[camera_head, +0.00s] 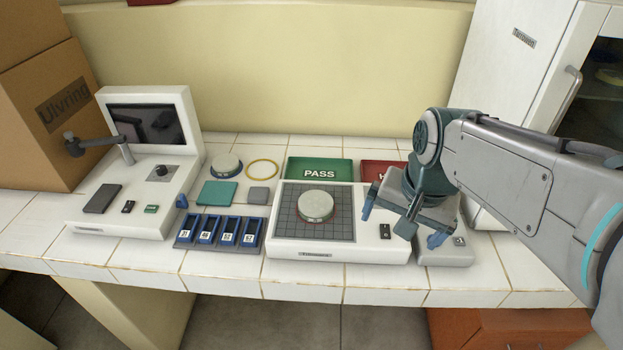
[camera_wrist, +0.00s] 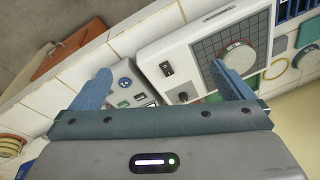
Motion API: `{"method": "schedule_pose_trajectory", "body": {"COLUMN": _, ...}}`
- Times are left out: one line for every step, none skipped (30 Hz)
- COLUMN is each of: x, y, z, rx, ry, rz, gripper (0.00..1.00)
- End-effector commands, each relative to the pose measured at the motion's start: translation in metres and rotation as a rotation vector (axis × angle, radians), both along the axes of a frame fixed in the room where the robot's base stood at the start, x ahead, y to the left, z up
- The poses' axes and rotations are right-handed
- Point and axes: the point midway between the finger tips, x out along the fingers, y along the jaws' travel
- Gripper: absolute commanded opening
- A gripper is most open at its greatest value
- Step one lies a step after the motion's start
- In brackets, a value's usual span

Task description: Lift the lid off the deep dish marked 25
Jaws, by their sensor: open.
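A round lidded dish (camera_head: 316,205) with a pale top sits on the dark gridded plate of the white device in the head view; its marking is too small to read. It also shows in the wrist view (camera_wrist: 238,57), at upper right. Another round dish (camera_head: 226,164) with a pale top and blue side stands at the back left; its marking is unreadable too. I cannot tell which is marked 25. My gripper (camera_head: 402,228) is open and empty, right of the gridded plate, above the device's right side. Its blue fingers (camera_wrist: 165,85) spread wide in the wrist view.
A green PASS tray (camera_head: 320,178) and a red tray (camera_head: 372,172), partly hidden by my arm, lie behind the device. A blue rack (camera_head: 219,233), a yellow ring (camera_head: 262,169) and a monitor unit (camera_head: 139,165) stand left. The front counter strip is clear.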

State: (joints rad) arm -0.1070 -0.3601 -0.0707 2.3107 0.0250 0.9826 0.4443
Motion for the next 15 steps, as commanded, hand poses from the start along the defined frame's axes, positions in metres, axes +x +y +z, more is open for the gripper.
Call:
{"method": "schedule_pose_trajectory", "body": {"x": 0.016, "y": 0.008, "z": 0.003, "rx": 0.026, "ry": 0.023, "rz": -0.08, "gripper": 1.0}}
{"method": "schedule_pose_trajectory", "body": {"x": 0.025, "y": 0.012, "z": 0.006, "rx": 0.043, "ry": 0.038, "rz": -0.138, "gripper": 1.0}}
{"method": "schedule_pose_trajectory", "body": {"x": 0.036, "y": 0.018, "z": 0.009, "rx": 0.063, "ry": 0.056, "rz": -0.217, "gripper": 1.0}}
{"method": "schedule_pose_trajectory", "body": {"x": 0.045, "y": 0.022, "z": 0.011, "rx": 0.077, "ry": 0.07, "rz": -0.278, "gripper": 1.0}}
{"method": "schedule_pose_trajectory", "body": {"x": 0.053, "y": 0.026, "z": 0.012, "rx": 0.089, "ry": 0.085, "rz": -0.338, "gripper": 1.0}}
{"method": "schedule_pose_trajectory", "body": {"x": 0.064, "y": 0.032, "z": 0.014, "rx": 0.103, "ry": 0.101, "rz": -0.419, "gripper": 1.0}}
{"method": "schedule_pose_trajectory", "body": {"x": 0.073, "y": 0.035, "z": 0.015, "rx": 0.111, "ry": 0.115, "rz": -0.482, "gripper": 1.0}}
{"method": "schedule_pose_trajectory", "body": {"x": 0.081, "y": 0.04, "z": 0.016, "rx": 0.119, "ry": 0.127, "rz": -0.543, "gripper": 1.0}}
{"method": "schedule_pose_trajectory", "body": {"x": 0.092, "y": 0.045, "z": 0.016, "rx": 0.127, "ry": 0.144, "rz": -0.626, "gripper": 1.0}}
{"method": "schedule_pose_trajectory", "body": {"x": 0.1, "y": 0.05, "z": 0.016, "rx": 0.133, "ry": 0.156, "rz": -0.69, "gripper": 1.0}}
{"method": "schedule_pose_trajectory", "body": {"x": 0.109, "y": 0.055, "z": 0.017, "rx": 0.139, "ry": 0.166, "rz": -0.753, "gripper": 1.0}}
{"method": "schedule_pose_trajectory", "body": {"x": 0.119, "y": 0.061, "z": 0.016, "rx": 0.143, "ry": 0.18, "rz": -0.837, "gripper": 1.0}}
{"method": "schedule_pose_trajectory", "body": {"x": 0.127, "y": 0.066, "z": 0.016, "rx": 0.144, "ry": 0.188, "rz": -0.9, "gripper": 1.0}}
{"method": "schedule_pose_trajectory", "body": {"x": 0.135, "y": 0.072, "z": 0.015, "rx": 0.145, "ry": 0.196, "rz": -0.963, "gripper": 1.0}}
{"method": "schedule_pose_trajectory", "body": {"x": 0.145, "y": 0.079, "z": 0.014, "rx": 0.146, "ry": 0.203, "rz": -1.046, "gripper": 1.0}}
